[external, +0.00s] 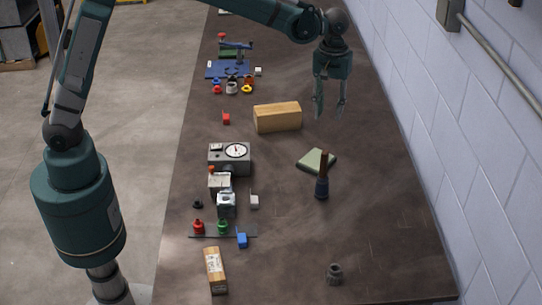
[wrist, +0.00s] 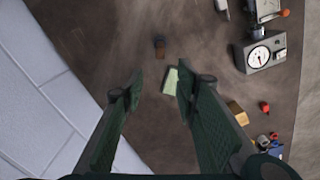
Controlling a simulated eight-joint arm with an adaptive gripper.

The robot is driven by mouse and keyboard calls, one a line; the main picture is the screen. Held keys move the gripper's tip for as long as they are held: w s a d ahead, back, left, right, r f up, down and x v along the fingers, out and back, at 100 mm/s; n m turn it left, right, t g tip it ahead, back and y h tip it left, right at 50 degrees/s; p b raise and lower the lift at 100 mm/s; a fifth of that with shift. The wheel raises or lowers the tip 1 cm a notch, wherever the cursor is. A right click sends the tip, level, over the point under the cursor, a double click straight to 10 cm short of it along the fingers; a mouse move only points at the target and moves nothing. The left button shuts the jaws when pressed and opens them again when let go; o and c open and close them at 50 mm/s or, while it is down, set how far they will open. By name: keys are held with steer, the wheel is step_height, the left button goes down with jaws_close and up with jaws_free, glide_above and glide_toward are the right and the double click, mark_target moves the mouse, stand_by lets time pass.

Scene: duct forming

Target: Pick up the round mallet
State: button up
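The round mallet (external: 322,187) appears to be the tool with a dark blue round head and a brown handle. It stands upright on its head, handle up, on the brown table beside a green pad. In the wrist view the mallet (wrist: 159,46) is small and dark, ahead of my fingertips. My gripper (external: 330,110) hangs above the table, farther back than the mallet and apart from it. Its two fingers are spread with nothing between them; in the wrist view my gripper (wrist: 158,86) also shows open.
The green pad (external: 316,161) lies just behind the mallet. A wooden block (external: 277,117) is behind and left. A dial gauge device (external: 230,157) and small coloured parts line the left side. A dark grey fitting (external: 335,273) sits in front. A white block wall (external: 440,120) borders the right.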

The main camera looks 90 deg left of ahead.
mark_target(326, 151)
step_height(326, 151, down, 16)
steer(key=shift+f, duration=0.1)
steer(key=shift+f, duration=0.1)
steer(key=shift+f, duration=1.15)
steer(key=shift+f, duration=0.1)
steer(key=shift+s+d+f+p, duration=0.1)
steer(key=shift+f+p, duration=0.1)
steer(key=shift+f, duration=1.05)
steer(key=shift+d+f+p, duration=0.1)
steer(key=shift+f+p, duration=0.05)
steer(key=shift+f, duration=1.1)
jaws_close()
